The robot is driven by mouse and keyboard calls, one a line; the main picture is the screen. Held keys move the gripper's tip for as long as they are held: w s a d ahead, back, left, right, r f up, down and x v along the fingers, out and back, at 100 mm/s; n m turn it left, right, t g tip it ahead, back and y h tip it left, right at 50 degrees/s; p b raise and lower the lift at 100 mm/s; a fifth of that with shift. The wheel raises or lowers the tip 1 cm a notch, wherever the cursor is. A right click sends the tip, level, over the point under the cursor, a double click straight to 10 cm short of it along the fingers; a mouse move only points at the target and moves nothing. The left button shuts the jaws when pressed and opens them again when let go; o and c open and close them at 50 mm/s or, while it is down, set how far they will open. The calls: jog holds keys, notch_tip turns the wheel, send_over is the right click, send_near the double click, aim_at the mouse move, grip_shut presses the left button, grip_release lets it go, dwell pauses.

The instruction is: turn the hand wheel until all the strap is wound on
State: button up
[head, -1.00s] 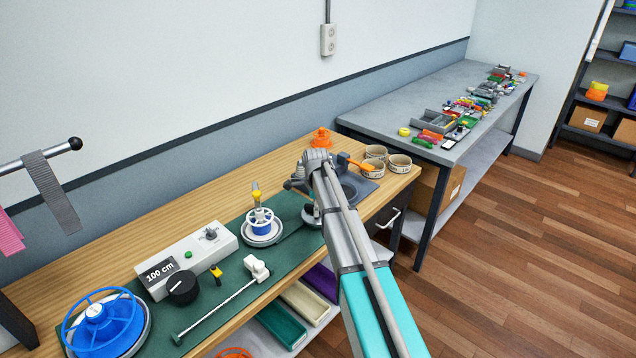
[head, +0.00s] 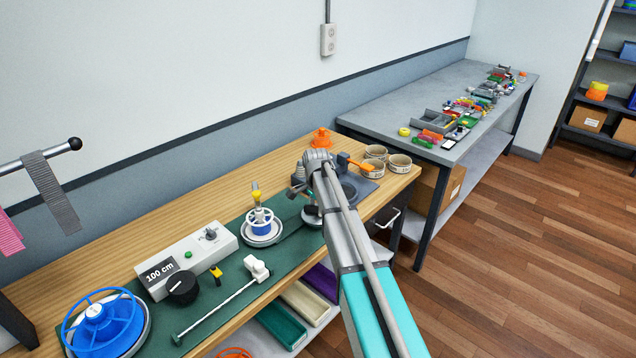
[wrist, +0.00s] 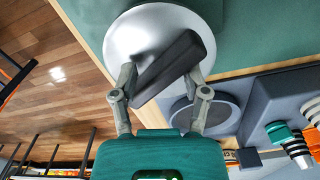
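A round silver disc (wrist: 125,38) with a raised dark bar handle (wrist: 172,72) fills the top of the wrist view; I take it to be the hand wheel. In the head view its edge (head: 310,213) shows beside my arm. My gripper (wrist: 162,78) is over it, with its fingers apart on either side of the bar. The bar lies slanted between them; firm contact is not clear. A small blue spool (head: 262,221) stands on a pale disc to the left. A large blue spoked reel (head: 105,322) is at the front left. Strap between them is hard to make out.
A white box reading "100 cm" (head: 205,250) with a black knob (head: 181,289) stands on the green mat (head: 245,310). Tape rolls (head: 399,162) and an orange piece (head: 322,138) are near my gripper. Grey and pink straps hang from a rail (head: 35,158).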

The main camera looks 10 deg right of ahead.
jog(key=shift+s+n, duration=0.1)
jog(key=shift+n, duration=2.6)
jog(key=shift+d+n, duration=0.1)
jog(key=shift+n, duration=2.5)
jog(key=shift+d+n, duration=0.1)
jog(key=shift+n, duration=2.3)
jog(key=shift+d+n, duration=0.1)
jog(key=shift+n, duration=5.2)
jog(key=shift+d+n, duration=0.1)
jog(key=shift+n, duration=2.5)
jog(key=shift+w+n, duration=0.15)
jog(key=shift+n, duration=1.2)
jog(key=shift+w+n, duration=0.15)
jog(key=shift+n, duration=3.6)
notch_tip(320, 180, up, 10)
jog(key=p, duration=1)
